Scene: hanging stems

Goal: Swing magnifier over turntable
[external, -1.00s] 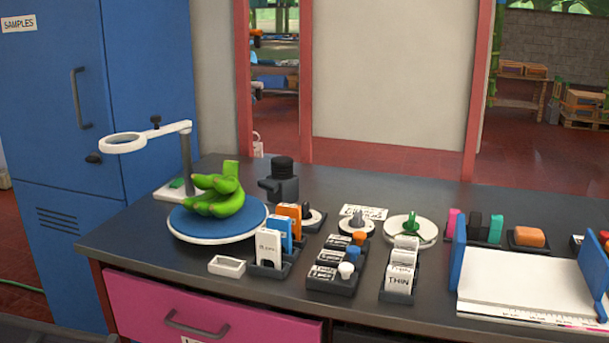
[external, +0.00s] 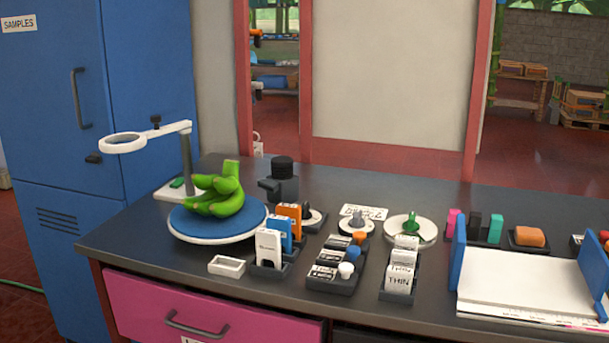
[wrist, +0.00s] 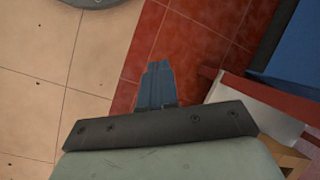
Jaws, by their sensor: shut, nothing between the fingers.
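The magnifier (external: 123,143) is a white ring on a white arm, carried by a grey post (external: 187,160) on a white base. Its ring hangs out to the left, past the bench's left edge and in front of the blue cabinet, not over the turntable. The turntable (external: 190,233) is a blue disc with a bunch of green bananas (external: 220,195) on it. My gripper (wrist: 159,68) shows only in the wrist view, with its bluish fingers together and nothing between them. It points down towards the floor, and neither magnifier nor turntable shows there.
A small white tray (external: 227,265), a rack of cards (external: 268,248) and a dark device (external: 281,182) stand close around the turntable. More racks and a blue-sided paper tray (external: 520,285) fill the bench's right. The blue cabinet (external: 55,150) stands behind the ring.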

